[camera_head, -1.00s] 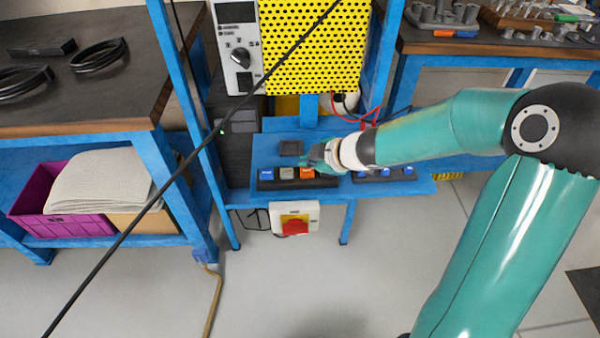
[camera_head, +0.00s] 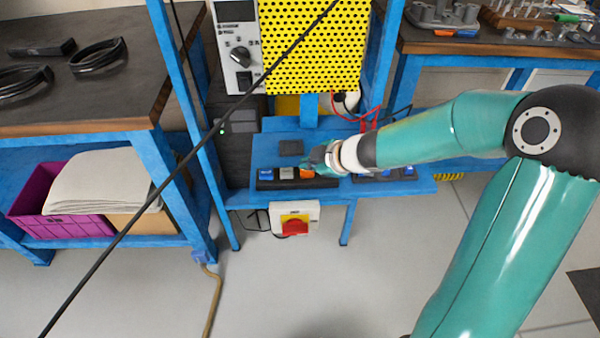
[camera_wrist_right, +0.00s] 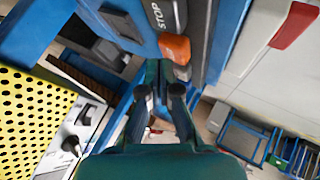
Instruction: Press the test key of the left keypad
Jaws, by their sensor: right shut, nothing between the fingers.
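The left keypad (camera_head: 262,184) is a dark strip on a blue shelf. It carries a blue key (camera_head: 266,174), a grey key (camera_head: 287,173) and an orange key (camera_head: 306,173); their labels are too small to read in the head view. My right gripper (camera_head: 308,162) is shut and empty, its tips close to the orange key. In the right wrist view the shut fingertips (camera_wrist_right: 166,72) lie just below the orange key (camera_wrist_right: 175,47), with a grey key (camera_wrist_right: 172,13) and the word STOP beyond it. I cannot tell whether they touch the key. My left gripper is not in view.
A second keypad (camera_head: 384,176) with blue keys is partly hidden by my right arm. A red switch (camera_head: 294,227) hangs below the shelf edge. A yellow perforated panel (camera_head: 315,45) and a dial unit (camera_head: 236,55) stand behind. A dark cable crosses the view diagonally.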

